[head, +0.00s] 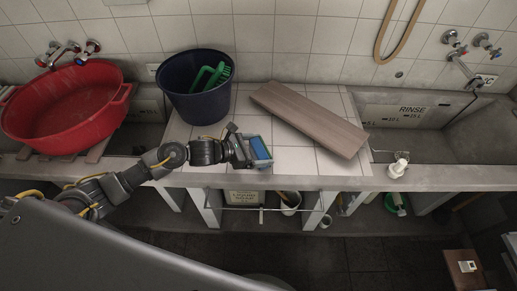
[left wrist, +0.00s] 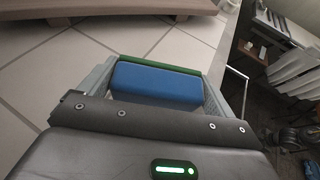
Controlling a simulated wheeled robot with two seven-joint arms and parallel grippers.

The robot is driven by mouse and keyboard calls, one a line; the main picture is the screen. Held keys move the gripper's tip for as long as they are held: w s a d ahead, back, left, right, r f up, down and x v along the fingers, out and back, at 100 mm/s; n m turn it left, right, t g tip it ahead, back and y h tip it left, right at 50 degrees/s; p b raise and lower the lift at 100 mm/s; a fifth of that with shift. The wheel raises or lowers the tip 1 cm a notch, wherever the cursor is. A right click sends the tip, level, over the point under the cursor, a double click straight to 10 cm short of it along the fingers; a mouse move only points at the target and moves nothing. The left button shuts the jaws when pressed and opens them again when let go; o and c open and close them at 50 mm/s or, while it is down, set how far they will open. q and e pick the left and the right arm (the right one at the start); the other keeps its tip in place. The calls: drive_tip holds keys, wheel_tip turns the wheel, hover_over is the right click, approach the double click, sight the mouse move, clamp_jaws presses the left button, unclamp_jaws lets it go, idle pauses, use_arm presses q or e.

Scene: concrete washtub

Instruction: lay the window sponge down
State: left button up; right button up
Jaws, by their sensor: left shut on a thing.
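The window sponge (head: 260,148) is a blue block with a green layer, also seen in the left wrist view (left wrist: 158,84). My left gripper (head: 256,151) is shut on it, with one grey finger on each side. It holds the sponge over the front edge of the white tiled counter (head: 292,158), between the dark blue bucket and the wooden board. I cannot tell whether the sponge touches the tiles. My right gripper is not in view.
A dark blue bucket (head: 180,92) with a green brush stands behind my left arm. A wooden board (head: 311,117) lies to the right. A red tub (head: 68,112) is at the left, a white bottle (head: 398,167) at the right edge of the counter. Bare tiles lie around the sponge.

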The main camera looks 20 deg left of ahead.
use_arm(q)
drive_tip(key=shift+f, duration=0.2)
drive_tip(key=o, duration=0.8)
drive_tip(key=shift+c, duration=0.2)
drive_tip(key=shift+r, duration=0.15)
drive_tip(key=shift+r+p, duration=1.3)
drive_tip(key=shift+r, duration=1.6)
